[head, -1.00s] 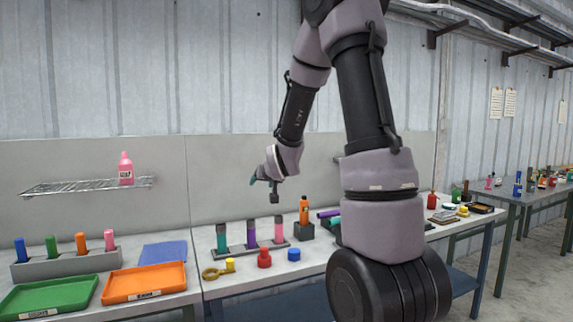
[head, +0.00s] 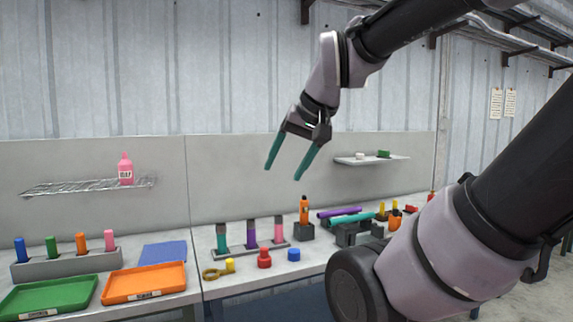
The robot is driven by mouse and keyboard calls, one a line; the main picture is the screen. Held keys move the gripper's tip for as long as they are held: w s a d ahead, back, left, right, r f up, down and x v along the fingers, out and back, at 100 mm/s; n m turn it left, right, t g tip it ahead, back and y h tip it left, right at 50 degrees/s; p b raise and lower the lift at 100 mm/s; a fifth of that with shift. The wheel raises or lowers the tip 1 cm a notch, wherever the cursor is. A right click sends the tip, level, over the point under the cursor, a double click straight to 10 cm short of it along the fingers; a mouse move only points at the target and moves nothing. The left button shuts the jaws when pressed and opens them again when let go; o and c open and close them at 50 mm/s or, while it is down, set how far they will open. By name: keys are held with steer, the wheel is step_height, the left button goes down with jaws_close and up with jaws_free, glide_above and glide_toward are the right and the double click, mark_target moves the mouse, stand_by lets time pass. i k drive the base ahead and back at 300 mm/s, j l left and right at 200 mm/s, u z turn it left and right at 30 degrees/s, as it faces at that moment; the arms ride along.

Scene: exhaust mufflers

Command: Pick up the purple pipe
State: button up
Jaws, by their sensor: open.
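A long purple pipe (head: 340,212) lies on the bench at the middle right, just behind a teal pipe (head: 352,218) on a dark holder (head: 352,234). My gripper (head: 283,173) has two teal fingers spread apart and pointing down and to the left. It is empty, in the air above the bench, up and to the left of the purple pipe. An upright purple cylinder with a grey top (head: 252,232) stands in a rack between a teal one and a pink one.
An orange bottle (head: 304,211) stands in a dark block left of the pipes. Red (head: 264,257) and blue (head: 293,255) pieces sit in front. Yellow and orange items (head: 394,215) stand to the right. A small wall shelf (head: 372,160) is above. My arm covers the right of the bench.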

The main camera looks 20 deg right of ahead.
mark_target(251, 223)
steer(key=i+j, duration=0.15)
steer(key=i, duration=0.25)
steer(key=i+j, duration=0.1)
steer(key=i, duration=0.35)
steer(key=i+j, duration=0.15)
steer(key=i, duration=0.25)
steer(key=i+z, duration=0.05)
